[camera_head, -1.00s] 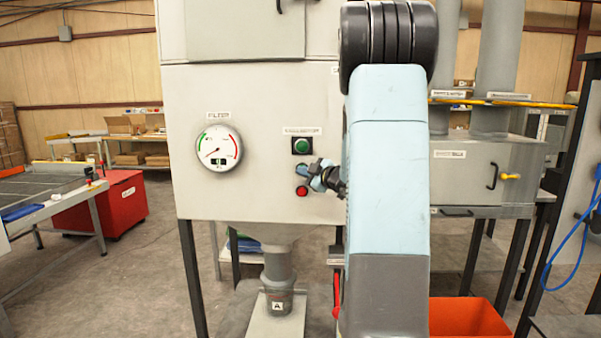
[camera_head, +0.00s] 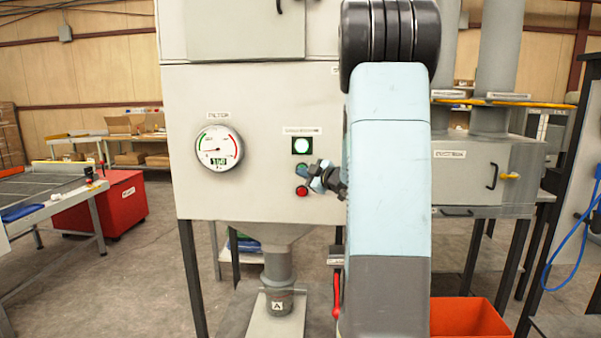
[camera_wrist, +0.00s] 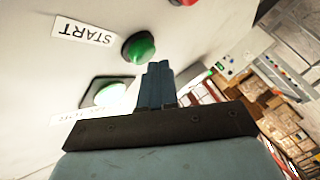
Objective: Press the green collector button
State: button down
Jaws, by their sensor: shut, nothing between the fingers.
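The cabinet (camera_head: 265,185) carries a column of controls. At the top is a round green light in a dark square frame (camera_head: 301,146), glowing bright white-green under a label; it also glows in the wrist view (camera_wrist: 108,95). Below it is a round green button (camera_head: 301,168), partly hidden by my gripper; in the wrist view the green button (camera_wrist: 139,48) stands beside a START label. My gripper (camera_head: 314,170) is shut and empty. In the wrist view its fingertips (camera_wrist: 157,68) are close beside the green button; I cannot tell whether they touch.
A red button (camera_head: 302,190) sits just below the green one. A gauge labelled FILTER (camera_head: 219,148) with a lit display is to the left. A red handle (camera_head: 336,294) is below, and an orange bin (camera_head: 470,318) stands at lower right.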

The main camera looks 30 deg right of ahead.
jog(key=shift+s+a, duration=0.2)
jog(key=shift+s, duration=0.05)
jog(key=shift+s, duration=0.1)
jog(key=shift+s+a, duration=0.7)
jog(key=shift+s, duration=0.3)
jog(key=shift+s+a, duration=0.7)
jog(key=shift+s, duration=0.25)
jog(key=s+a+r+m+g+h, duration=0.4)
jog(key=s+a+r+m+h, duration=0.1)
jog(key=s+a+m+h, duration=0.3)
jog(key=s+a+f+m+g+y, duration=0.2)
jog(key=s+a, duration=0.4)
jog(key=s, duration=0.6)
jog(key=s+a+f+m+g+y, duration=0.2)
jog(key=s+a+g, duration=0.3)
jog(key=s, duration=0.6)
jog(key=shift+s+a+f, duration=0.35)
jog(key=shift+s+a, duration=0.05)
jog(key=shift+a, duration=0.65)
